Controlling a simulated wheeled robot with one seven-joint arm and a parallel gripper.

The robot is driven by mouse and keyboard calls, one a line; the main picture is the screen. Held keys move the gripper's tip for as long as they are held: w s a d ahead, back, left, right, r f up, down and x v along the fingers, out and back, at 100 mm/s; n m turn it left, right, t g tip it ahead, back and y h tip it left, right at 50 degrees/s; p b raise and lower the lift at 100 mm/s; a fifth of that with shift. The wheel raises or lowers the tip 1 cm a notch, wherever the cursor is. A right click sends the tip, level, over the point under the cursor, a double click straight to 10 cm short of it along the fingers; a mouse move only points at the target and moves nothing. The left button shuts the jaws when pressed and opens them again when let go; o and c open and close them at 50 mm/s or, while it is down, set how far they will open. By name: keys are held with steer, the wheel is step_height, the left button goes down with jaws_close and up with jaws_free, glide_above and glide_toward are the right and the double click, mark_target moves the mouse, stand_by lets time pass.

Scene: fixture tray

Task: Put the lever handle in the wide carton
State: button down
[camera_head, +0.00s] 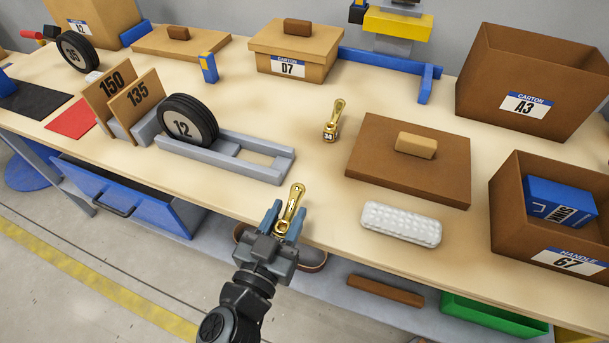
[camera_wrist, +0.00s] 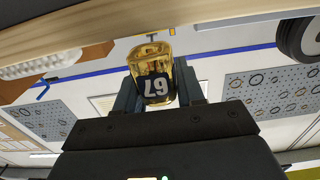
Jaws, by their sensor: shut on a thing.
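My gripper (camera_head: 281,224) is shut on a brass lever handle (camera_head: 292,207). It holds the handle near the front edge of the table. In the wrist view the handle (camera_wrist: 152,72) shows the number 67 between the fingers. An open brown carton (camera_head: 512,222) labelled "HANDLE 67" stands at the right front, with a blue box (camera_head: 560,203) inside. A larger open carton (camera_head: 490,80) labelled "CARTON A3" stands behind it. I cannot tell for certain which is the wide carton. A second brass lever handle (camera_head: 335,120) with a dark number tag stands on the table.
A brown lid (camera_head: 375,165) with a block grip and a white bubbly pack (camera_head: 400,224) lie between my gripper and the cartons. A lidded carton D7 (camera_head: 290,70) stands at the back. A grey rack (camera_head: 235,157) with wheel 12 (camera_head: 188,122) is at left.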

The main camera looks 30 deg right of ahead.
mark_target(295, 198)
steer(key=x, duration=0.5)
steer(key=shift+p, duration=0.3)
steer(key=x, duration=0.4)
steer(key=shift+s+r+p, duration=0.1)
steer(key=shift+p, duration=0.2)
steer(key=shift+w+d+p, duration=0.2)
steer(key=shift+w+p, duration=0.05)
steer(key=shift+p, duration=0.25)
steer(key=shift+f, duration=0.2)
steer(key=shift+f, duration=0.1)
steer(key=shift+f+b, duration=0.15)
steer(key=shift+b, duration=0.15)
steer(key=c, duration=0.7)
jaws_free()
